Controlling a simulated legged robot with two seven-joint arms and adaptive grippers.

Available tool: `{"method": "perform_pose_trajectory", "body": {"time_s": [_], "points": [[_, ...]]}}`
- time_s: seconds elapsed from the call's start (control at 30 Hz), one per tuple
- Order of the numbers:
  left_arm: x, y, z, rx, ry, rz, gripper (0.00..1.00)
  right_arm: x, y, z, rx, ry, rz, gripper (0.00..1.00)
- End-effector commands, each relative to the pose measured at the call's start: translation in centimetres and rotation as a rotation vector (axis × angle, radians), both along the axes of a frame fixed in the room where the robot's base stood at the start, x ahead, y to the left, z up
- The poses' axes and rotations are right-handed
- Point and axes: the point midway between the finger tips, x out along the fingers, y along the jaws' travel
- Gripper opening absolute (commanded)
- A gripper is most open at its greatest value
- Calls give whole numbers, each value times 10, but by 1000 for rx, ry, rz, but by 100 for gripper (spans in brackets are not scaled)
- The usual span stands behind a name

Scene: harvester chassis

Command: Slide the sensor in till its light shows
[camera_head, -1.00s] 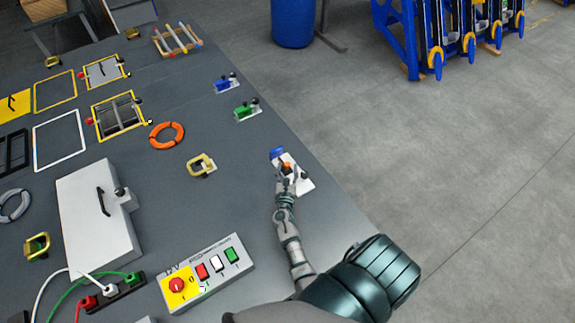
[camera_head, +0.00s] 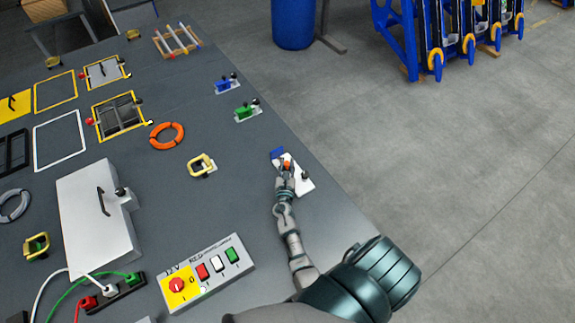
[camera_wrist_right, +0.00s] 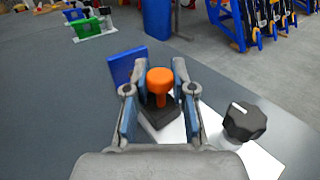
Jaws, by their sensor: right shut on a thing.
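The sensor (camera_wrist_right: 160,84), with an orange round cap and stem, stands in a dark holder on a white plate (camera_wrist_right: 256,163). It also shows as a small orange spot in the head view (camera_head: 287,164). A blue block (camera_wrist_right: 126,64) stands just beyond it to the left, and a black knob with a white mark (camera_wrist_right: 244,122) sits on the plate to the right. My right gripper (camera_wrist_right: 157,92) is shut on the sensor, with a finger on each side. No lit light can be made out on it. My left gripper is out of view.
The plate lies near the table's right edge. Blue (camera_head: 226,85) and green (camera_head: 245,110) fixtures stand farther back. A yellow bracket (camera_head: 202,165), an orange ring (camera_head: 167,136) and a button box (camera_head: 208,272) lie to the left. The table around the plate is clear.

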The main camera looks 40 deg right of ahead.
Motion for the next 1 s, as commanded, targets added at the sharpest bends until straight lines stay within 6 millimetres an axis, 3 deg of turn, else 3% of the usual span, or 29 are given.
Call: {"method": "perform_pose_trajectory", "body": {"time_s": [0.1, 0.3, 0.33, 0.43, 0.77, 1.0], "points": [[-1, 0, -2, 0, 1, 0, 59, 9, -2, -1, -1, 1, -2, 0], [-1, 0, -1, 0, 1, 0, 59, 9, -2, -2, 1, 3, -2, 0], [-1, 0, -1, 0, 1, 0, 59, 9, -2, -2, 1, 3, -2, 26], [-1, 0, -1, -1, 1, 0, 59, 9, -2, -2, 1, 3, -2, 51], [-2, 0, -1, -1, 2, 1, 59, 7, 0, -1, 1, 1, -1, 51], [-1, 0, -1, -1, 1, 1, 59, -21, 25, -3, 1, 4, -1, 51]]}}
